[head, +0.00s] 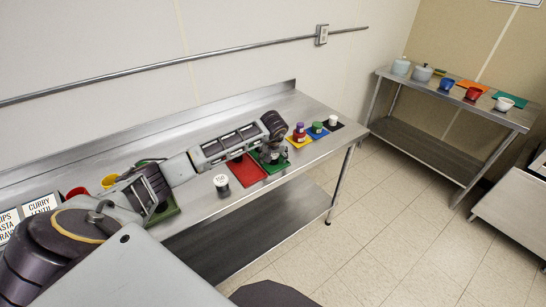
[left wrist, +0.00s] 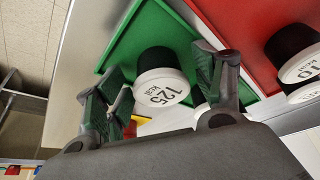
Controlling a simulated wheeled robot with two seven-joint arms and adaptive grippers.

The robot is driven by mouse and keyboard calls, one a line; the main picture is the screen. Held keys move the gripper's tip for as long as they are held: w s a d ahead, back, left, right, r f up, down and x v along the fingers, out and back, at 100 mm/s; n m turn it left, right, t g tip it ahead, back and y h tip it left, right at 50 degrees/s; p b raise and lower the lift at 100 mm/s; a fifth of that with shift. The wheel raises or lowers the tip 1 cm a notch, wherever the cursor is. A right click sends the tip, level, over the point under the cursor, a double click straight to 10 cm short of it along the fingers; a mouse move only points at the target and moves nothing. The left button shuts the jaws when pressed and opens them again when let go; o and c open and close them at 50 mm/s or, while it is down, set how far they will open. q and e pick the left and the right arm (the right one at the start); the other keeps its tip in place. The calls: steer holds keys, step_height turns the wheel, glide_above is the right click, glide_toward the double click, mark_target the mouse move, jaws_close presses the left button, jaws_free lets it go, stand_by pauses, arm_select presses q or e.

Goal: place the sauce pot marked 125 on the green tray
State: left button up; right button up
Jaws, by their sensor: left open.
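The sauce pot marked 125 (left wrist: 162,78) has a dark body and a white lid. In the left wrist view it stands on the green tray (left wrist: 128,48), near the tray's edge. My left gripper (left wrist: 172,95) is open, with one finger on each side of the pot; whether they touch it I cannot tell. In the head view my left gripper (head: 271,157) is over the green tray and mostly hides the pot. My right gripper is not in view.
A pot marked 150 (head: 221,185) stands beside the red tray (head: 247,171). To the right, small lidded pots stand on yellow, blue and black mats. A second table (head: 455,105) with pots and bowls is at the far right. Open floor lies between.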

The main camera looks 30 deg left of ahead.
arm_select(q)
steer(key=shift+r, duration=0.1)
steer(key=shift+s+d+r, duration=0.1)
steer(key=shift+r, duration=0.4)
steer(key=b+v, duration=0.1)
steer(key=v, duration=1)
steer(key=shift+s+d, duration=0.1)
steer(key=shift+d, duration=0.05)
